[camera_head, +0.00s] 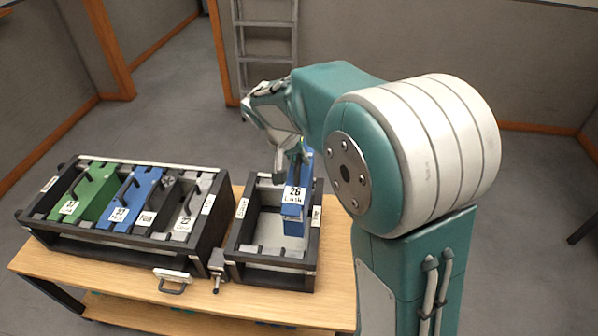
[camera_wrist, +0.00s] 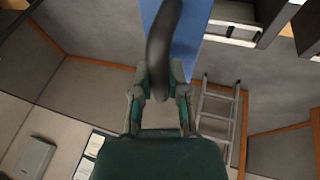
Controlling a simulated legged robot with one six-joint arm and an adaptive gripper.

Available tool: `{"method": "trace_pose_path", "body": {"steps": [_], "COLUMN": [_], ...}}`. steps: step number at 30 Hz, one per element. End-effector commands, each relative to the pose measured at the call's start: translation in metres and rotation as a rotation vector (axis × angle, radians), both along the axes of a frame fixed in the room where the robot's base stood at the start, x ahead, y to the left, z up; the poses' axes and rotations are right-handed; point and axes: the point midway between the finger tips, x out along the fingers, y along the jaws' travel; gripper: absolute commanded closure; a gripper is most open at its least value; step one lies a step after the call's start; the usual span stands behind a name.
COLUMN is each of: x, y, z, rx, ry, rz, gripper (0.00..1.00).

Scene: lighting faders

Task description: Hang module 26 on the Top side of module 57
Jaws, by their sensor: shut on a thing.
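Module 26 (camera_head: 294,212) is a blue block with a white number label, upright at the right side of the smaller dark frame (camera_head: 270,277). Whether it touches that frame is unclear. My gripper (camera_head: 297,160) is above it and shut on its dark curved handle. In the wrist view, the fingers of my gripper (camera_wrist: 160,90) close around this handle (camera_wrist: 160,40), with blue module 26 (camera_wrist: 190,35) behind. The larger rack on the left holds a green module (camera_head: 92,192), a blue module (camera_head: 133,198) and dark and grey ones. I cannot read which is module 57.
The larger dark rack (camera_head: 120,248) and the smaller frame stand side by side on a wooden table (camera_head: 140,282). The smaller frame's middle looks empty. A small handled bracket (camera_head: 173,280) is at the table's front. A ladder (camera_head: 265,45) stands behind, against the wall.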

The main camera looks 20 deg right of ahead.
Motion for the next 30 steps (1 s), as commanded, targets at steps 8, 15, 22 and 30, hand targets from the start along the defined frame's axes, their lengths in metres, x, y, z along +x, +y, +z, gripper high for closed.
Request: {"method": "trace_pose_path", "body": {"steps": [8,15,22,30], "x": [0.001,0.001,0.0,0.0], "y": [0.0,0.0,0.0,0.0], "z": [0.021,0.038,0.042,0.042], "rx": [0.001,0.0,0.0,0.0], "ry": [-0.005,-0.006,-0.003,-0.003], "rz": [-0.001,0.0,0.0,0.0], "gripper": [1.0,1.0,1.0,1.0]}}
